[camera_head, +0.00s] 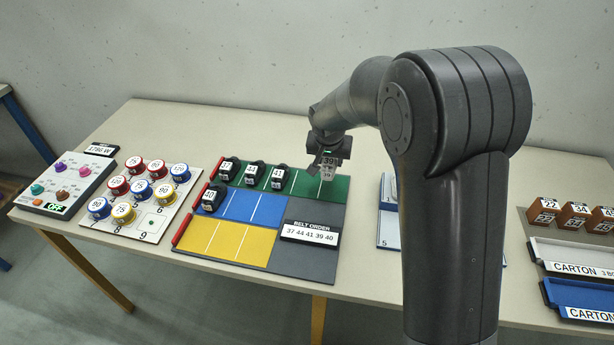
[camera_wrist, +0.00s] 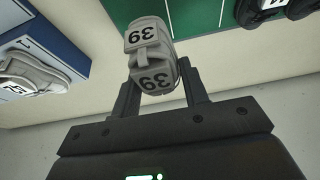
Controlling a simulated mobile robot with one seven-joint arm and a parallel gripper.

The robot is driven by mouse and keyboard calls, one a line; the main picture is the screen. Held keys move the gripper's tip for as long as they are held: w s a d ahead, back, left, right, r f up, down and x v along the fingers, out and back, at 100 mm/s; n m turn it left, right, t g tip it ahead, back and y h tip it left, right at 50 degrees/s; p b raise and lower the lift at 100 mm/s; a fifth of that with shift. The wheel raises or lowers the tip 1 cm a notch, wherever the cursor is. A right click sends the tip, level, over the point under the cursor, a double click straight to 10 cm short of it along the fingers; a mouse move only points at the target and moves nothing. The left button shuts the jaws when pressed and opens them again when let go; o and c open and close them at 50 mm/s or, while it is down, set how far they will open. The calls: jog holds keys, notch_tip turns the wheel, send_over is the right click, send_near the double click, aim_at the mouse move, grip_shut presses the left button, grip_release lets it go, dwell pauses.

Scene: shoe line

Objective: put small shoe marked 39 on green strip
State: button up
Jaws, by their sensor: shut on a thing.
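The small grey shoe marked 39 (camera_wrist: 148,42) is held between the two fingers of my gripper (camera_wrist: 157,70) in the wrist view. In the head view my gripper (camera_head: 329,150) holds the shoe (camera_head: 327,169) over the right part of the green strip (camera_head: 341,189). The green strip also shows behind the shoe in the wrist view (camera_wrist: 200,18). I cannot tell how high the shoe is above the strip. Three black shoes stand on the strip's left and middle sections, the rightmost (camera_head: 279,178) marked 41.
A black shoe marked 40 (camera_head: 211,198) stands on the blue strip (camera_head: 243,207). The yellow strip (camera_head: 232,242) is empty. A belt order sign (camera_head: 310,232) reads 37 44 41 39 40. Another grey shoe (camera_wrist: 35,75) lies on a blue-and-white board, left in the wrist view.

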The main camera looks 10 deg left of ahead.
jog(key=a+f, duration=0.1)
jog(key=a, duration=0.1)
jog(key=a+f, duration=0.1)
jog(key=a, duration=0.1)
jog(key=a+f, duration=0.2)
jog(key=shift+w+a, duration=0.2)
jog(key=shift+w, duration=0.15)
jog(key=shift+f, duration=1.9)
jog(key=shift+f, duration=0.15)
jog(key=o, duration=1)
